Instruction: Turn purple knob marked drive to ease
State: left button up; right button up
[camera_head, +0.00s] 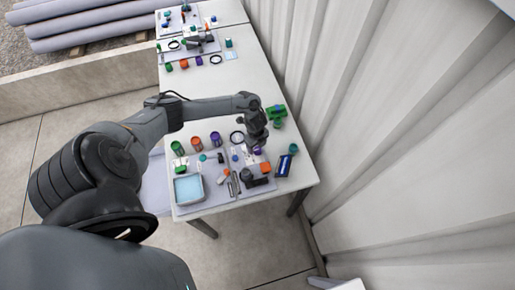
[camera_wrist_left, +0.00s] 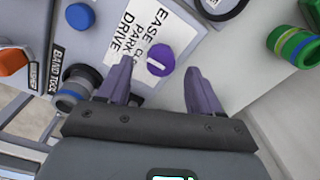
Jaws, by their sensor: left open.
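The purple knob (camera_wrist_left: 160,60) sits on a panel in the left wrist view, with a short pale mark on its face. Beside it a white label (camera_wrist_left: 139,32) carries the words EASE, PARK and DRIVE. I cannot tell for sure which word the mark points at. My left gripper (camera_wrist_left: 158,85) is open; its two fingers stand to either side of the knob in the picture, with the knob between and just past the tips. Contact is not visible. In the head view my left gripper (camera_head: 257,147) hangs over the table's right part, largely hiding the knob. My right gripper is not in view.
An orange knob (camera_wrist_left: 12,61) and a grey fitting labelled BAND TOOL (camera_wrist_left: 76,93) are left of the gripper. A green and blue fitting (camera_wrist_left: 294,46) is at right. The table also holds a light-blue tray (camera_head: 189,188) and several coloured cups. A corrugated wall (camera_head: 370,120) stands right.

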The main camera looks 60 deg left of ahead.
aim_at(258, 151)
pick_arm(q)
jog(key=shift+w+f, duration=0.1)
jog(key=shift+f, duration=1.3)
jog(key=c, duration=1.1)
jog(key=shift+o, duration=0.2)
